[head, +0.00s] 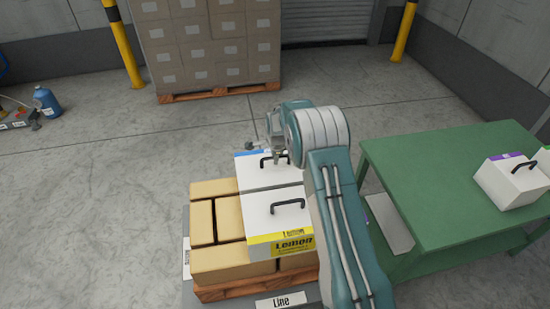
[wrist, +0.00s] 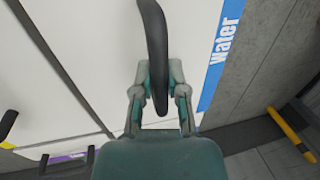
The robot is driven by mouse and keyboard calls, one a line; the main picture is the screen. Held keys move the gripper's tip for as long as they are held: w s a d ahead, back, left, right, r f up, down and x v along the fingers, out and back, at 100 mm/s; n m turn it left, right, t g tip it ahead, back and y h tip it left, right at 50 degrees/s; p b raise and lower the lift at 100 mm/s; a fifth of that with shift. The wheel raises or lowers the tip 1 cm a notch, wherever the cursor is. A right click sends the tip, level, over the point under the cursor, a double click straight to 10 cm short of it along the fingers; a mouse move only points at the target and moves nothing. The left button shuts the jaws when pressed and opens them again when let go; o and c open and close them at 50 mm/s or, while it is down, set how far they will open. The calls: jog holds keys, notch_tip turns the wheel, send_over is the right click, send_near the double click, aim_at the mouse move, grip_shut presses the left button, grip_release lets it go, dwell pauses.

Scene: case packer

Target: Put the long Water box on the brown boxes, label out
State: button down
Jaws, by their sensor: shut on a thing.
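The long white Water box (head: 256,174) has a black handle on top and a blue strip along its far edge in the head view. It lies over the brown boxes (head: 203,220), level with and right beside the white Lemon box (head: 265,213). Whether it rests on them I cannot tell. My gripper (head: 277,160) is shut on its handle. In the wrist view my gripper (wrist: 160,85) grips the black handle (wrist: 155,40), and the blue Water label (wrist: 222,45) is at the right, on the side away from the Lemon box.
The brown boxes stand on a wooden pallet (head: 255,290) with a Line sign (head: 280,300) in front. A green table (head: 440,175) at the right holds a white box with a purple strip (head: 508,183). A stacked pallet (head: 205,50) stands behind.

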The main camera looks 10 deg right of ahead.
jog(key=shift+w+f, duration=0.1)
jog(key=c, duration=0.6)
grip_release()
jog(key=shift+f, duration=0.1)
jog(key=shift+s+f, duration=0.15)
jog(key=shift+s, duration=0.05)
jog(key=v, duration=1.2)
jog(key=shift+w+r, duration=0.15)
jog(key=shift+r, duration=0.05)
